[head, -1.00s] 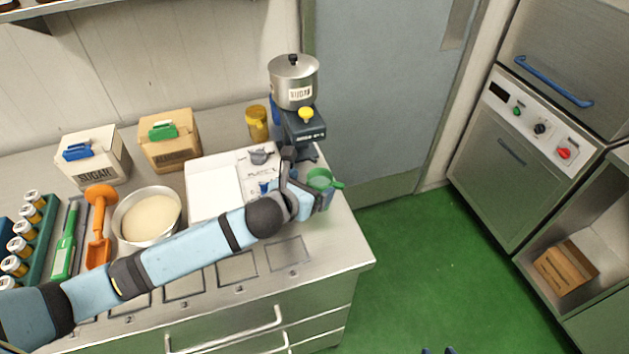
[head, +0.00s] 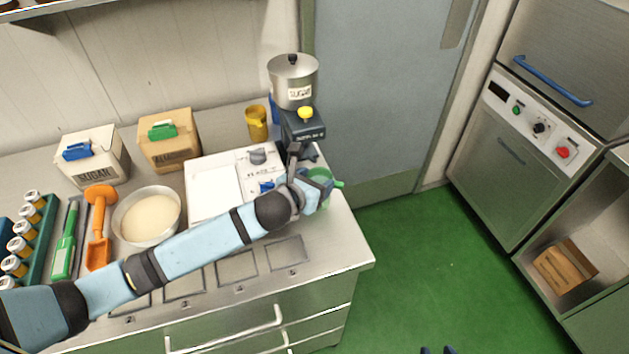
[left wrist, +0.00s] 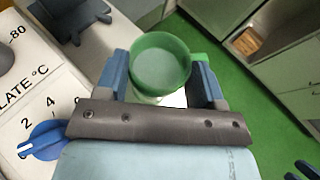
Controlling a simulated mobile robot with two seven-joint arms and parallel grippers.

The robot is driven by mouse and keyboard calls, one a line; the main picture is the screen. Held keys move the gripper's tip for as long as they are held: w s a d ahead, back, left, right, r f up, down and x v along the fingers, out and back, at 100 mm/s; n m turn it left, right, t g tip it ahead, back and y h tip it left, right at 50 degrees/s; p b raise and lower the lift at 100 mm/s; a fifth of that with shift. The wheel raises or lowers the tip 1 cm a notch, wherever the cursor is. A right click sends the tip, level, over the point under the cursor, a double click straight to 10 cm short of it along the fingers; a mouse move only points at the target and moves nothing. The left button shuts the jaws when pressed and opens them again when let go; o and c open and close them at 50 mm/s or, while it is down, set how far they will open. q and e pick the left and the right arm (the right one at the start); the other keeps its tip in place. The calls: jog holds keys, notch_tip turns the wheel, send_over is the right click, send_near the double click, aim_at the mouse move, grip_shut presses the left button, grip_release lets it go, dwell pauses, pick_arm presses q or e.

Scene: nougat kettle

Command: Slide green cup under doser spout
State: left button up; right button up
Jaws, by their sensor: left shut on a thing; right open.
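The green cup (left wrist: 160,64) sits between the two blue fingers of my left gripper (left wrist: 160,85) in the left wrist view, and the gripper is shut on it. In the head view the cup (head: 338,184) shows only in part behind my left gripper (head: 318,188). The doser (head: 303,124), with its steel sugar hopper (head: 293,82) and yellow knob, stands just behind the cup at the counter's right end. Its spout is hard to make out, so I cannot tell if the cup is beneath it. Fingertips of my right gripper (head: 438,350) show at the bottom edge, open.
A hot plate with a blue knob (left wrist: 42,140) lies left of the cup. The counter's right edge is close to the cup.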

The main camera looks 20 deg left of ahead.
pick_arm(q)
jog(key=shift+w+a, duration=0.1)
jog(key=shift+w, duration=0.05)
jog(key=shift+w+a+p, duration=0.4)
jog(key=shift+w+a, duration=0.25)
jog(key=shift+w, duration=0.3)
jog(key=shift+w+a+p, duration=0.4)
jog(key=shift+w+a, duration=0.2)
jog(key=shift+w, duration=0.35)
jog(key=shift+w+a+r, duration=0.1)
jog(key=shift+w, duration=0.05)
jog(key=w+a, duration=0.1)
jog(key=w, duration=0.1)
jog(key=w+a+p, duration=0.1)
jog(key=shift+w+a+r, duration=0.1)
jog(key=shift+w+a, duration=0.2)
jog(key=shift+w, duration=0.1)
dwell(0.4)
